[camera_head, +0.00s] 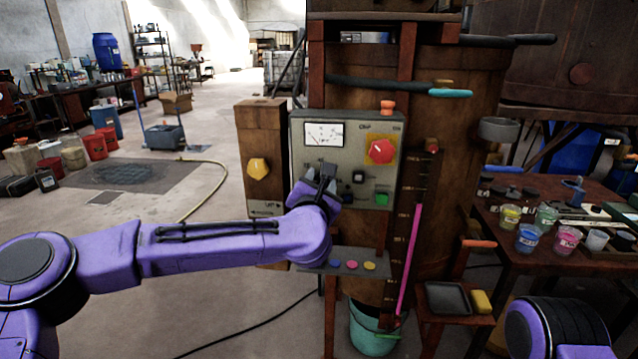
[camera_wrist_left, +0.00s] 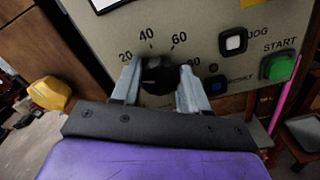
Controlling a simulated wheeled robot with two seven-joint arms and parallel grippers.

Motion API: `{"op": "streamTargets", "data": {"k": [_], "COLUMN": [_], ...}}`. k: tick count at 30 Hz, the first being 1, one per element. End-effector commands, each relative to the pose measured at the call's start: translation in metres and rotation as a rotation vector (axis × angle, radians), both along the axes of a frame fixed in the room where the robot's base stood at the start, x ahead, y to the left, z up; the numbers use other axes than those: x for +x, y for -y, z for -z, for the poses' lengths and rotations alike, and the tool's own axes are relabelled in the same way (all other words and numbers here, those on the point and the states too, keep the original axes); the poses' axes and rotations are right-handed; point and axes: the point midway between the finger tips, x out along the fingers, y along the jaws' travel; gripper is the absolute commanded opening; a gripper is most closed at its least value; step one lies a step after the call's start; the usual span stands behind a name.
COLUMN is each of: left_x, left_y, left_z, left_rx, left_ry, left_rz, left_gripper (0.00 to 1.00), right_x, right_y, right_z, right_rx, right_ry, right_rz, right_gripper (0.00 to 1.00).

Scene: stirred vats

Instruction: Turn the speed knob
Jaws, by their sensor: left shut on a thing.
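The grey control panel (camera_head: 345,130) is on the front of the wooden vat, with a dial gauge (camera_head: 324,134) at its top left. In the left wrist view the black speed knob (camera_wrist_left: 158,76) sits on the panel with the printed numbers 20, 40 and 60 around it. My left gripper (camera_wrist_left: 159,82) has one finger on each side of the knob and is shut on it. In the head view my left gripper (camera_head: 320,182) covers most of the knob. My right gripper is out of view.
Near the knob are a red stop knob (camera_head: 380,151), a green START button (camera_wrist_left: 278,67) and a JOG button (camera_wrist_left: 233,42). A yellow knob (camera_head: 258,169) is on the wooden box to the left. A table with cups (camera_head: 566,240) stands at the right.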

Motion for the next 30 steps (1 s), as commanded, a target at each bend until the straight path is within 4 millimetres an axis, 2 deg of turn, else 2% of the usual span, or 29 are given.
{"op": "streamTargets", "data": {"k": [30], "left_x": [0.000], "left_y": [0.002], "left_z": [0.000], "left_rx": [0.943], "left_ry": [0.031], "left_rz": [0.002], "left_gripper": [0.14], "right_x": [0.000], "right_y": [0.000], "right_z": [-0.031], "right_rx": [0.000], "right_ry": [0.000], "right_rz": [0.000], "right_gripper": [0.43]}}
